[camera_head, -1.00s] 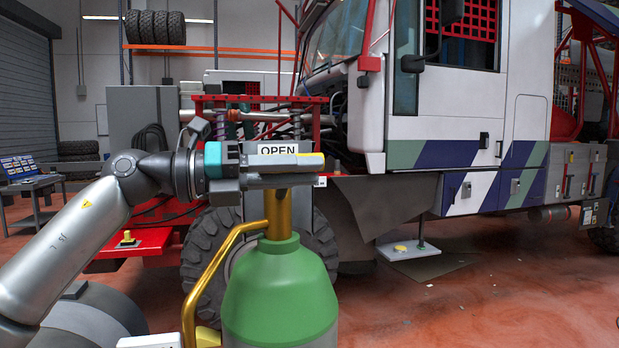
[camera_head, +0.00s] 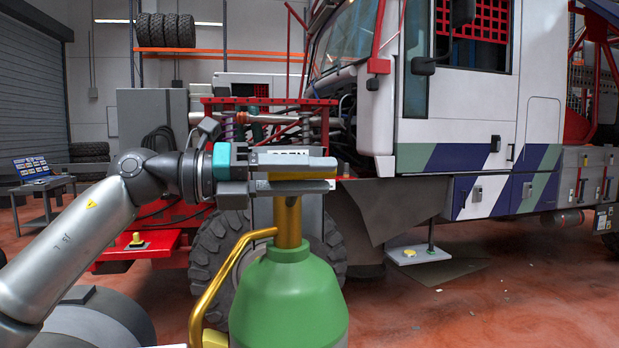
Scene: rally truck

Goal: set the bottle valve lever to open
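A green gas bottle (camera_head: 288,305) stands upright at the lower centre, with a gold neck (camera_head: 287,222) and a bent gold handle (camera_head: 215,290) on its left side. My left gripper (camera_head: 315,177) is at the top of the neck, pointing right. Its two fingers lie level, one above the other and apart, with gold metal showing between them. The valve lever is mostly hidden by the fingers, so its angle is not clear. A white OPEN sign (camera_head: 290,152) shows just behind the upper finger, its lower part covered. My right gripper is out of view.
A white, blue and green truck (camera_head: 450,160) with a red front frame fills the background. A wheel (camera_head: 212,250) stands behind the bottle. A table with a screen (camera_head: 32,168) is at the far left. Red floor is open at the right.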

